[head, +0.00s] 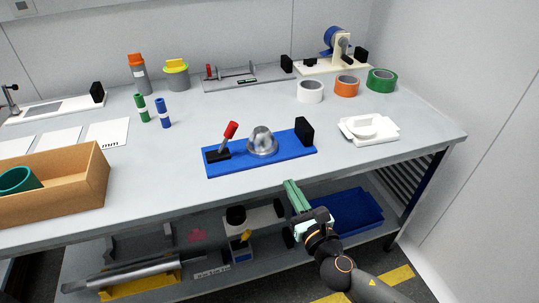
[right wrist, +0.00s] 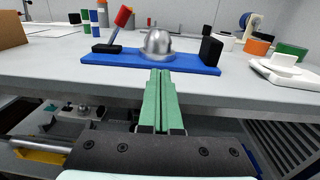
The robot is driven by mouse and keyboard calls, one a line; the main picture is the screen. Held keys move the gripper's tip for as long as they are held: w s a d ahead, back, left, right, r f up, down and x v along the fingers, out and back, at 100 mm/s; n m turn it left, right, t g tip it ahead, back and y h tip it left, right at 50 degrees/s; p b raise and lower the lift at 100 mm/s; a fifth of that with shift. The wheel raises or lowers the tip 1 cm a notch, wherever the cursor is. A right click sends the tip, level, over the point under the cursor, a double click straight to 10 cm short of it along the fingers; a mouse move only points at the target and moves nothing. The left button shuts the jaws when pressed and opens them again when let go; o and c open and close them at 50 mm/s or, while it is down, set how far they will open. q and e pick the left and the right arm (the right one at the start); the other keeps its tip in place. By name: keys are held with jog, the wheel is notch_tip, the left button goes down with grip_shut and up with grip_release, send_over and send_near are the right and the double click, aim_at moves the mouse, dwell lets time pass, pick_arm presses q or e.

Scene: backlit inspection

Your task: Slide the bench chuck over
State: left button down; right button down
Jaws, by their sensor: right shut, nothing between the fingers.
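The bench chuck is a blue base plate (head: 285,153) with a silver dome (head: 262,141), a red-handled lever (head: 229,131) at its left end and a black block (head: 304,131) at its right end. It stands on the grey table near the front edge. In the right wrist view its blue base (right wrist: 190,66) and silver dome (right wrist: 158,43) are straight ahead. My right gripper (head: 289,184) has green fingers, shut and empty. It is at the table's front edge, apart from the chuck, with the fingers (right wrist: 160,73) pointing at the base. My left gripper is not in view.
A white fixture (head: 369,130) stands right of the chuck, with white, orange and green tape rolls (head: 346,86) behind it. A cardboard box (head: 60,192) is at the left front. Green and blue cylinders (head: 163,112) stand behind left. A lower shelf holds a blue tray (head: 352,212).

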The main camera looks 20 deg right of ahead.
aim_at(267, 147)
jog(key=w, duration=0.8)
jog(key=w+a+b, duration=0.1)
jog(key=w, duration=0.3)
jog(key=shift+w+a, duration=0.1)
jog(key=shift+w, duration=0.15)
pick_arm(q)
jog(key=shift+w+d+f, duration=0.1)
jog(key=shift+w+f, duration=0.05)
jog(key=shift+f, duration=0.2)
pick_arm(e)
jog(key=shift+w, duration=0.4)
